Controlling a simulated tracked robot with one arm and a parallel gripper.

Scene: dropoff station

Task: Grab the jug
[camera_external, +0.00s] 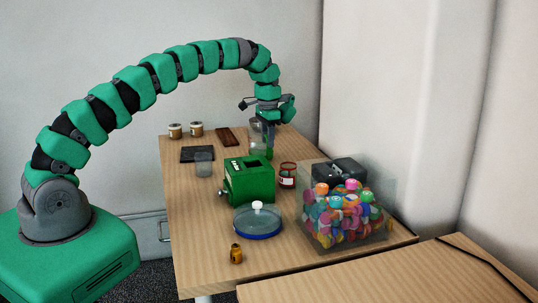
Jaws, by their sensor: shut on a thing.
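A clear glass jug (256,136) stands toward the back of the wooden table, behind the green box. It looks upright, and its lower part is partly hidden by the box. My gripper (268,138) points down at the jug's right side and is shut on it. The fingers overlap the jug in the picture, so the exact contact is hard to see. I cannot tell whether the jug touches the table.
A green box (249,181) stands in front of the jug, with a red-rimmed jar (287,175) to its right. A clear bin of colourful items (346,215) and a lidded glass dish (258,222) are nearer. A clear cup (203,164) stands left.

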